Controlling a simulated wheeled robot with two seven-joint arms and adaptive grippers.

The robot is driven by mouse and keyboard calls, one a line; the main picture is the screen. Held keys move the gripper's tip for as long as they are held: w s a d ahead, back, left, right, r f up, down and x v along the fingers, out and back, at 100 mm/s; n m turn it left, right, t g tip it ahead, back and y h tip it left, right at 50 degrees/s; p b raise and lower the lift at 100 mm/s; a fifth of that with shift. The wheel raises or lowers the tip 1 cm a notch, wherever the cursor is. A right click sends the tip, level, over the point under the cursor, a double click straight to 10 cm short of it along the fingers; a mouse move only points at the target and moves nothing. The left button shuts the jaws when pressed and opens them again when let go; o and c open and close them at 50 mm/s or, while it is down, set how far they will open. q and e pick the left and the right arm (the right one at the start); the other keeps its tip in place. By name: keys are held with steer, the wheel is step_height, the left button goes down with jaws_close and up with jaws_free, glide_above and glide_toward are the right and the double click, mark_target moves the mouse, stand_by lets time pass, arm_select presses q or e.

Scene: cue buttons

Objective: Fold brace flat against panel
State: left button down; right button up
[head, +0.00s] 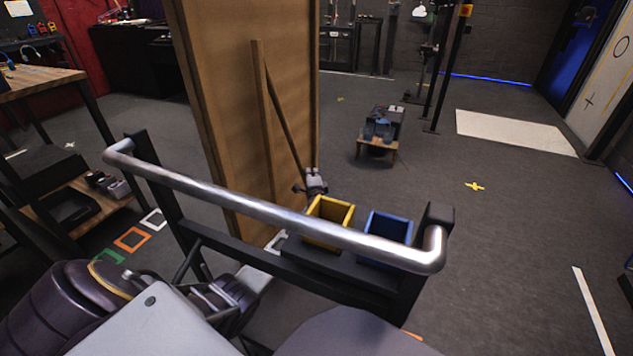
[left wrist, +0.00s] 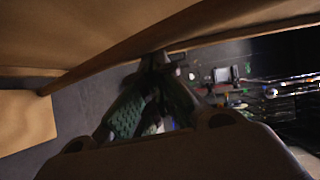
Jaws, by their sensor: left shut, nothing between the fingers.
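The panel (head: 218,105) is a tall upright wooden board in the middle of the head view. The brace (head: 285,115) is a thin wooden strip that slants down to the right from high on the panel's face. My right gripper is not in view.
A metal rail (head: 270,213) crosses the foreground. A yellow bin (head: 328,222) and a blue bin (head: 388,226) sit behind it. A wooden workbench (head: 40,84) stands at left. A small low cart (head: 379,130) stands right of the panel. The floor at right is mostly clear.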

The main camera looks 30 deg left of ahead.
arm_select(q)
steer(key=shift+w+a+b, duration=0.1)
steer(key=shift+a+b, duration=0.2)
steer(key=shift+a, duration=0.55)
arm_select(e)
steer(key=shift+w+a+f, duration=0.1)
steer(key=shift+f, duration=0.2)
arm_select(q)
steer(key=shift+d, duration=0.1)
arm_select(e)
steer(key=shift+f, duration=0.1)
